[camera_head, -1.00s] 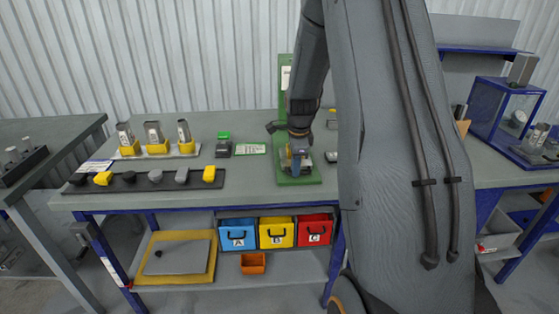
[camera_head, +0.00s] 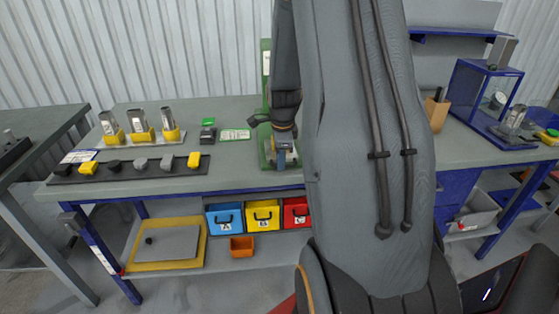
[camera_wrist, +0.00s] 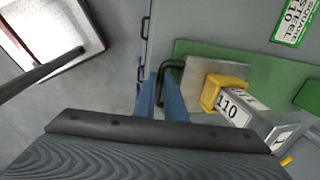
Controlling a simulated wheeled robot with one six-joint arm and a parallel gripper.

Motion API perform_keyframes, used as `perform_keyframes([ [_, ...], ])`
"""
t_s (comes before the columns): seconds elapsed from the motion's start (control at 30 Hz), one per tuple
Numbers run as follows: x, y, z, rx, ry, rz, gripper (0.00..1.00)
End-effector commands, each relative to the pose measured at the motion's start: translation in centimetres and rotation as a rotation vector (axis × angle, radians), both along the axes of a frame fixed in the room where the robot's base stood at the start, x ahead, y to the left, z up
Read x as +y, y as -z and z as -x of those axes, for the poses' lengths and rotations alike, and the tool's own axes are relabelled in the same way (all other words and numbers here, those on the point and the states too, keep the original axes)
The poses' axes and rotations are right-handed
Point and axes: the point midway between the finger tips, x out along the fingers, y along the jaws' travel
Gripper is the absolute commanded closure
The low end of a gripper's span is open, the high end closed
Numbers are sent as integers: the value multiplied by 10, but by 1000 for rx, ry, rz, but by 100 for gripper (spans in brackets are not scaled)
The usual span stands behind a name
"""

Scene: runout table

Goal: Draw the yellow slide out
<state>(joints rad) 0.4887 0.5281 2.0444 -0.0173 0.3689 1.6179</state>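The yellow drawer (camera_head: 262,217), marked B, sits flush under the bench between a blue and a red drawer. It has a black handle. My gripper (camera_head: 284,158) is above, at the front of the green stand (camera_head: 266,75). In the wrist view, my gripper's blue fingers (camera_wrist: 162,98) are close together at a black bent handle (camera_wrist: 172,66) beside a grey plate (camera_wrist: 197,72). The handle runs down between the fingers; whether they press on it is unclear. A yellow block (camera_wrist: 212,93) with a grey piece marked 110 is next to the plate.
The blue drawer (camera_head: 224,217) and red drawer (camera_head: 296,213) flank the yellow one. An orange bin (camera_head: 242,246) and a yellow-framed tray (camera_head: 194,250) are below. Yellow-based metal pieces (camera_head: 140,120) stand at the bench's left. My arm hides part of the bench.

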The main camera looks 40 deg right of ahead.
Motion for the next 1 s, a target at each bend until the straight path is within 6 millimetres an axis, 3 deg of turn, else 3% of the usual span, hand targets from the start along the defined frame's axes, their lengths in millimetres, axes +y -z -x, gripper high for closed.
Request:
perform_keyframes([
  [0.03,2,1,4,9,0,-5,82],
  [0.1,2,1,3,8,0,-4,72],
  [0.47,2,-2,2,4,-1,-2,72],
  [1.0,7,-66,13,3,0,-2,72],
])
